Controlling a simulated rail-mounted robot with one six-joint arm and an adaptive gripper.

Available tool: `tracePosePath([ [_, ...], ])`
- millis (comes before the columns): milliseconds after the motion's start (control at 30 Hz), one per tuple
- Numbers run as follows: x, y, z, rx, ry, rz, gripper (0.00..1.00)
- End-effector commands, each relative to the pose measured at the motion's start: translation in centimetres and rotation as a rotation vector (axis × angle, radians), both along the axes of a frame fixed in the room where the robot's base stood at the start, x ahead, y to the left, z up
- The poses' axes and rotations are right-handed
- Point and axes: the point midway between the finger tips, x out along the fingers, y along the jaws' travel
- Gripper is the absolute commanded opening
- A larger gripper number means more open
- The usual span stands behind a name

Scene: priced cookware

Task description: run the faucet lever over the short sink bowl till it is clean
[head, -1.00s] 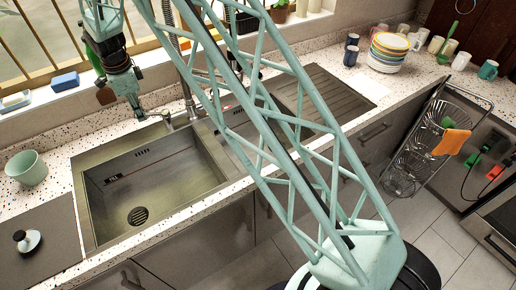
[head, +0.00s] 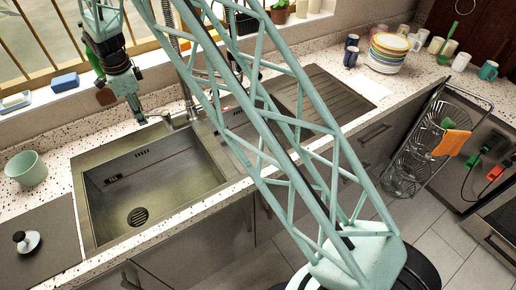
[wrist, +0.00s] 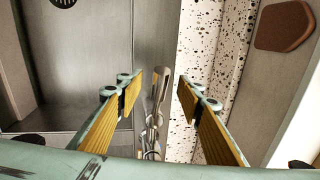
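The faucet (head: 190,105) stands at the back rim of the sink, between its two bowls. Its lever (head: 167,117) points left, toward my gripper. My gripper (head: 141,121) hangs just left of the lever, over the back rim of the large left bowl (head: 200,170). In the wrist view my gripper (wrist: 158,82) is open, and the metal lever (wrist: 161,85) shows in the gap between the yellow-padded fingers; I cannot tell if they touch it. The smaller right bowl (head: 238,118) is partly hidden behind my lattice arm. No running water is visible.
A ribbed drainer (head: 318,95), stacked plates (head: 388,50) and several mugs are right. A blue sponge (head: 65,81) lies on the window sill. A wire rack (head: 425,145) stands at right.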

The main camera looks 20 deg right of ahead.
Motion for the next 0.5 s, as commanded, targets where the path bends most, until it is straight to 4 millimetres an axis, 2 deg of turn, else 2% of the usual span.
tracePosePath([
  [500, -0.5, 0.0, 2.7, 0.0, -0.001, 0.0, 0.34],
])
